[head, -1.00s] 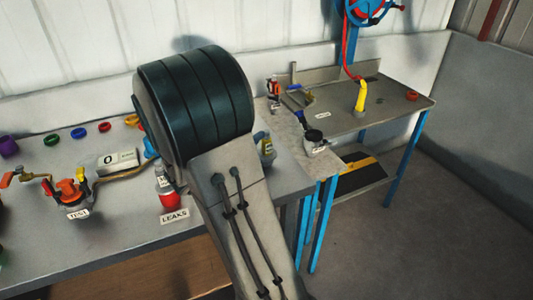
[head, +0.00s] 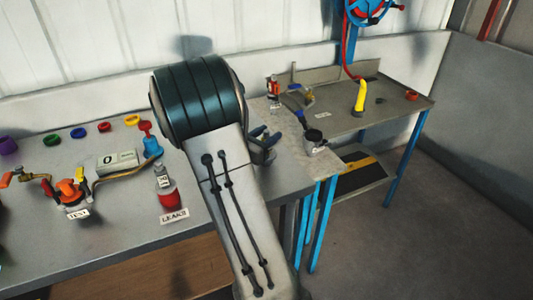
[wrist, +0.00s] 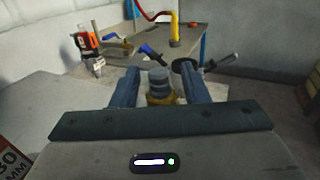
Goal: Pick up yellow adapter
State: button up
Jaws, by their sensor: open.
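The yellow adapter (wrist: 160,97), with a grey stepped top, stands between the two blue-grey fingers of my gripper (wrist: 159,76) in the wrist view. The fingers are open, one on each side of it, with a gap showing at least on the right. Its lower part is hidden by my gripper's body. In the head view my gripper (head: 264,138) is over the right part of the grey bench, partly behind my arm, and I cannot make out the adapter there.
The grey bench (head: 125,203) holds coloured rings, a TEST fitting (head: 72,193) and a red LEAKS bottle (head: 169,197). To the right are a black-topped device (head: 314,139), a red-and-white bottle (head: 273,88) and a yellow upright piece (head: 360,96) on a farther table (head: 400,107).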

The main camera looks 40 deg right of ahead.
grip_shut()
jog(key=shift+r, duration=0.15)
